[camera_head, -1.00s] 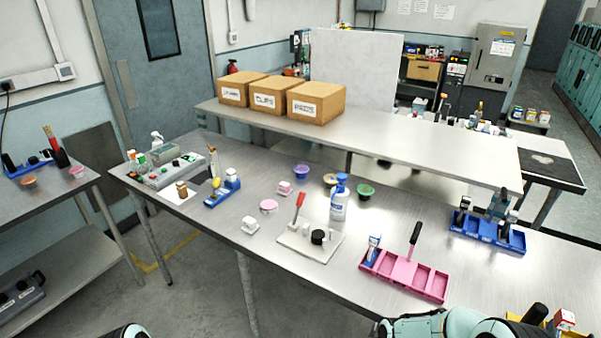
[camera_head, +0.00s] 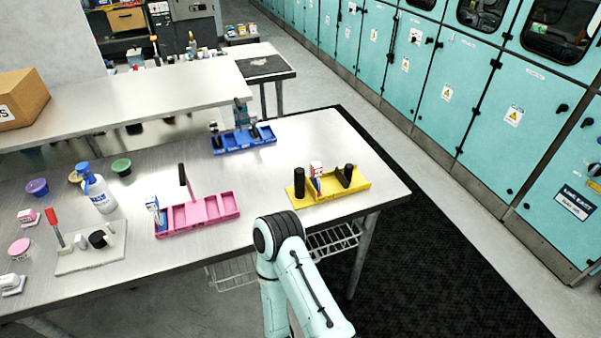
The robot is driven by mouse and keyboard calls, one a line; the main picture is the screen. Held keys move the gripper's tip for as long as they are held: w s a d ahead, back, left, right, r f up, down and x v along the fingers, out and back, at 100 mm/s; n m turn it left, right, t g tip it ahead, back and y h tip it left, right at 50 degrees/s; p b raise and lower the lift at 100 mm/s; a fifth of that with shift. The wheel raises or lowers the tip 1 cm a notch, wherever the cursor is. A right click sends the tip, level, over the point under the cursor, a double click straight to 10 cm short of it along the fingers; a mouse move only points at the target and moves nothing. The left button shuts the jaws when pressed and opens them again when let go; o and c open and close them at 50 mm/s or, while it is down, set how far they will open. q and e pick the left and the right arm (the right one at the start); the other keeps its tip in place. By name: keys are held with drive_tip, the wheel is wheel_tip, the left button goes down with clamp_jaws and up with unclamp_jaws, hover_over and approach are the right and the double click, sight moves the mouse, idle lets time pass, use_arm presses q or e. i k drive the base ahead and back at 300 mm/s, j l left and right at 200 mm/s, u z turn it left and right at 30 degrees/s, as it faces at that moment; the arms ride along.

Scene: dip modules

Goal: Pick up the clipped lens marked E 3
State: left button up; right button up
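I cannot make out a lens marked E 3; labels at this size are unreadable. Three trays on the steel table hold small upright items: a pink tray (camera_head: 216,211), a blue tray (camera_head: 262,139) and a yellow tray (camera_head: 327,197). The pink tray holds a blue-and-white item (camera_head: 155,209) and a dark-handled tool (camera_head: 183,176). The yellow tray holds a red-and-white item (camera_head: 316,171) and black parts. My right arm shows at the bottom centre, in front of the table, but its gripper is out of sight. My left gripper is not in view.
A blue-and-white bottle (camera_head: 99,194), a white board (camera_head: 91,250) with a red-handled tool, and small bowls such as a green one (camera_head: 121,167) stand on the left. A raised shelf (camera_head: 150,98) runs behind. Teal cabinets (camera_head: 485,110) line the right. Dark mat covers the floor right of the table.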

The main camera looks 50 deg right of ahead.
sight(317, 169)
drive_tip(key=z, duration=1.95)
drive_tip(key=i+l, duration=0.1)
drive_tip(key=l, duration=0.65)
drive_tip(key=i+l, duration=0.15)
drive_tip(key=l, duration=0.25)
drive_tip(key=i+l, duration=0.1)
drive_tip(key=l, duration=0.3)
